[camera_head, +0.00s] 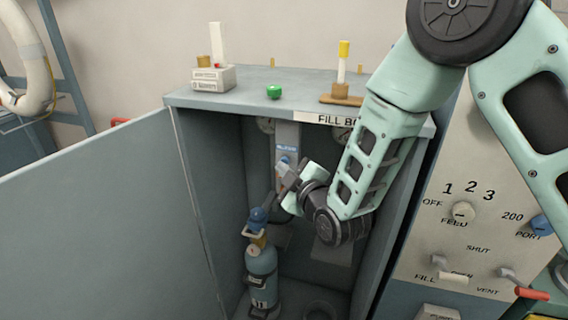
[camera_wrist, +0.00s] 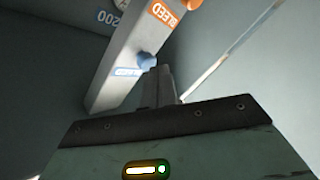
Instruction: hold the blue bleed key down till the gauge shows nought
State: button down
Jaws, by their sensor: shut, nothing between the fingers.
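In the head view the key (camera_head: 284,160) shows as a small blue spot just above my fingertips. My gripper (camera_head: 282,168) is shut and empty, reaching into the cabinet. In the wrist view its fingertips (camera_wrist: 163,72) are right beside the key; I cannot tell whether they touch it. A gauge (camera_head: 266,125) is partly hidden behind the panel. Another gauge (camera_head: 343,134) is partly hidden by my arm. No needle reading is legible.
A blue-grey cylinder (camera_head: 263,276) stands low in the cabinet (camera_head: 300,76), below and left of my gripper. The open door (camera_head: 100,215) fills the left. A green knob (camera_head: 273,91) and small blocks are on the cabinet top. A control panel (camera_head: 480,235) stands at the right.

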jog(key=shift+w+d, duration=0.25)
jog(key=shift+w, duration=0.3)
dwell(1.9)
jog(key=shift+s, duration=0.1)
dwell(2.1)
jog(key=shift+s+a+b, duration=0.2)
jog(key=shift+s+b, duration=0.1)
jog(key=shift+s, duration=0.15)
jog(key=shift+s+a+b, duration=0.2)
jog(key=shift+s+b, duration=0.05)
jog(key=shift+s, duration=0.2)
jog(key=s, duration=0.1)
jog(key=s+a+b, duration=0.1)
jog(key=s, duration=0.2)
jog(key=shift+s+a, duration=0.4)
